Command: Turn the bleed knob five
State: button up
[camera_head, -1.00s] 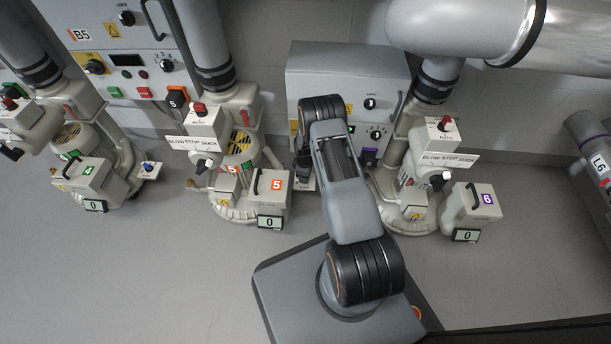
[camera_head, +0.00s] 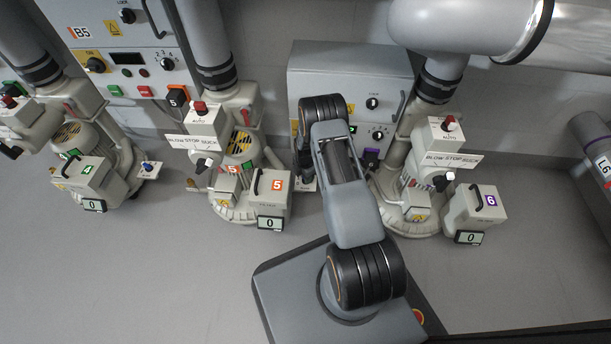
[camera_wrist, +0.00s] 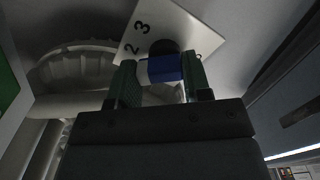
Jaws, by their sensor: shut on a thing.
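The blue bleed knob (camera_wrist: 165,68) stands on a white plate (camera_wrist: 178,25) marked with the digits 2 and 3 in the wrist view. My gripper (camera_wrist: 160,76) is shut on the knob, with a finger on either side of it. In the head view, blower five (camera_head: 265,200) carries an orange 5 label and a display (camera_head: 270,223) that reads 0. My arm reaches down just right of blower five. It hides the knob there, and only a bit of the white plate (camera_head: 306,185) shows. The knob's pointer cannot be made out.
Blower six (camera_head: 480,212) stands close on the right of my arm, and blower four (camera_head: 85,180) is at the left with its own blue knob (camera_head: 148,167). Grey control cabinets (camera_head: 350,62) line the back. The floor in front at left is clear.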

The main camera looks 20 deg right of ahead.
jog(key=shift+n, duration=0.9)
jog(key=o, duration=0.9)
jog(key=shift+r, duration=0.1)
notch_tip(320, 180, up, 14)
jog(key=p, duration=0.6)
jog(key=shift+c, duration=0.4)
